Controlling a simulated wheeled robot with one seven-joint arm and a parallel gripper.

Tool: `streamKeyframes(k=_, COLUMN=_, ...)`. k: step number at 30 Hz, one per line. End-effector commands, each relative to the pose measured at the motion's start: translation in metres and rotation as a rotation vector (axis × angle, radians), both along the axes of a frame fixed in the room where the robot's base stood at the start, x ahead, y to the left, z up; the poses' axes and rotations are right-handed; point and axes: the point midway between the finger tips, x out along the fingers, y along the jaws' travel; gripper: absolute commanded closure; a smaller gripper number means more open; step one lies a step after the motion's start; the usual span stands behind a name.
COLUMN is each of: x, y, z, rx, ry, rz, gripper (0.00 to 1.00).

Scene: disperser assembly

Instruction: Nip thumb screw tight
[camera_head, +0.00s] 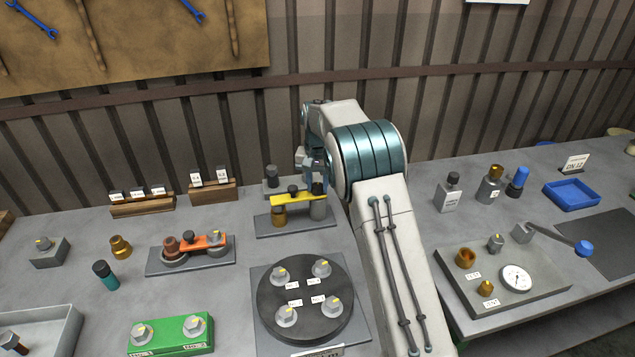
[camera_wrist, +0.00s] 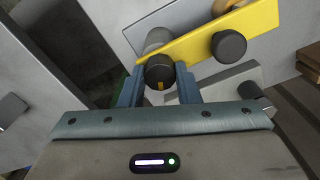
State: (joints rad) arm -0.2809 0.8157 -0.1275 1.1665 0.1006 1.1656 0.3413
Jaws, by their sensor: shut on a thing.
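A thumb screw (camera_wrist: 160,75) with a black knob and a small yellow mark sits between my fingers in the wrist view. My gripper (camera_wrist: 158,88) is shut on it, one finger on each side. The knob is at one end of a yellow bar (camera_wrist: 195,45), by a grey cylinder (camera_wrist: 157,38). In the head view my gripper (camera_head: 317,184) points down over the right end of the yellow bar (camera_head: 300,199), above the grey cylinder (camera_head: 318,210). A second black knob (camera_wrist: 229,46) on the bar stands free. The screw's thread is hidden.
The bar also spans a brass post (camera_head: 279,216) on a grey base plate (camera_head: 296,228). A grey block with a black knob (camera_head: 272,172) stands close behind. A round dark plate (camera_head: 304,297) lies in front, and an orange-bar fixture (camera_head: 196,243) to the left.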

Motion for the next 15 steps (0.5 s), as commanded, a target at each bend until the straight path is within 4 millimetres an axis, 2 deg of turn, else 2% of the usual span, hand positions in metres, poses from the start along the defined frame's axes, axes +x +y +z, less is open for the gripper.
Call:
streamKeyframes(k=6, x=0.0001, y=0.0007, z=0.0006, rx=0.001, ry=-0.001, rz=-0.098, gripper=0.93)
streamKeyframes(k=15, x=0.0002, y=0.0007, z=0.0004, rx=0.001, ry=-0.001, rz=-0.15, gripper=0.93)
